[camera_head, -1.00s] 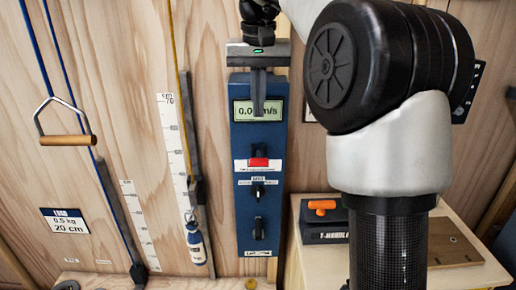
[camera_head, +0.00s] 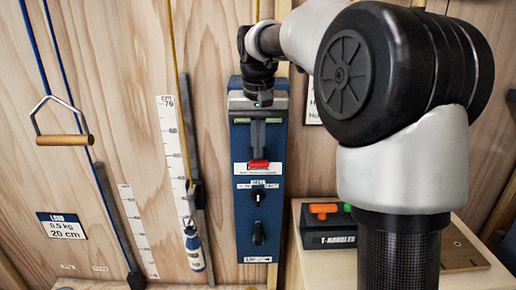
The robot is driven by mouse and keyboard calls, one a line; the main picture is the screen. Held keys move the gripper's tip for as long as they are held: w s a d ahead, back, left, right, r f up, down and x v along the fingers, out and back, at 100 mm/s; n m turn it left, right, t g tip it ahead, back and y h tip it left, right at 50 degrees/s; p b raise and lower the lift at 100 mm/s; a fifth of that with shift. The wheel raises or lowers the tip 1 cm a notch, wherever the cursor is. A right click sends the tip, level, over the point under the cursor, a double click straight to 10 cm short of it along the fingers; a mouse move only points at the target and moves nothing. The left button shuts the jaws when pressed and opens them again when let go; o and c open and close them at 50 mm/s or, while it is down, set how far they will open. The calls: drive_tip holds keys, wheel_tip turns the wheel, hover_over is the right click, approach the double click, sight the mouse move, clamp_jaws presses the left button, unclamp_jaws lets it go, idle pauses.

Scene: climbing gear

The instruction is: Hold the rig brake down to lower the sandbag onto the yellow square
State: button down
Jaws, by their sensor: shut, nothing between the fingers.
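The blue control box (camera_head: 244,200) stands upright against the wooden wall. The red lever (camera_head: 259,166), which looks like the rig brake, is near its middle on a white label. My gripper (camera_head: 258,156) is shut and empty, pointing down in front of the box. Its fingertips are at the top edge of the red lever; I cannot tell whether they touch. The gripper hides most of the display. A small blue-and-white weight (camera_head: 194,250), possibly the sandbag, hangs beside the scale at the end of a yellow cord. I cannot make out the yellow square.
Two black knobs (camera_head: 258,232) sit below the lever. A blue cord with a wooden-grip handle (camera_head: 64,140) hangs at left. A dark T-handles box (camera_head: 328,238) with an orange handle stands on a wooden stand at right. My arm fills the right side.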

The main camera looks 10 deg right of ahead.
sight(258, 164)
drive_tip(key=f+t+b, duration=0.1)
drive_tip(key=b, duration=0.3)
drive_tip(key=s+f+t+b, duration=0.1)
drive_tip(key=f+b, duration=0.1)
drive_tip(key=b, duration=0.2)
drive_tip(key=s+f+t+b, duration=0.1)
drive_tip(key=f+b, duration=0.1)
drive_tip(key=b, duration=0.2)
drive_tip(key=shift+a+h, duration=0.2)
drive_tip(key=shift+h, duration=0.1)
drive_tip(key=shift+s+f+t+b, duration=0.2)
drive_tip(key=shift+f+t+b, duration=0.4)
drive_tip(key=shift+b, duration=0.8)
drive_tip(key=shift+s+f+t+b, duration=0.15)
drive_tip(key=shift+f+t+b, duration=0.4)
drive_tip(key=shift+b, duration=0.8)
drive_tip(key=shift+s+f, duration=0.1)
drive_tip(key=shift+f, duration=0.25)
drive_tip(key=shift+r, duration=0.1)
drive_tip(key=r+p, duration=0.3)
drive_tip(key=s+r+p, duration=0.1)
drive_tip(key=r, duration=0.1)
drive_tip(key=shift+a+r+p, duration=0.15)
drive_tip(key=shift+r+p, duration=0.1)
drive_tip(key=shift+p, duration=0.05)
drive_tip(key=p+v, duration=0.1)
drive_tip(key=v, duration=0.8)
drive_tip(key=shift+s+a+f, duration=0.25)
drive_tip(key=shift+s+f, duration=0.05)
drive_tip(key=shift+s, duration=0.05)
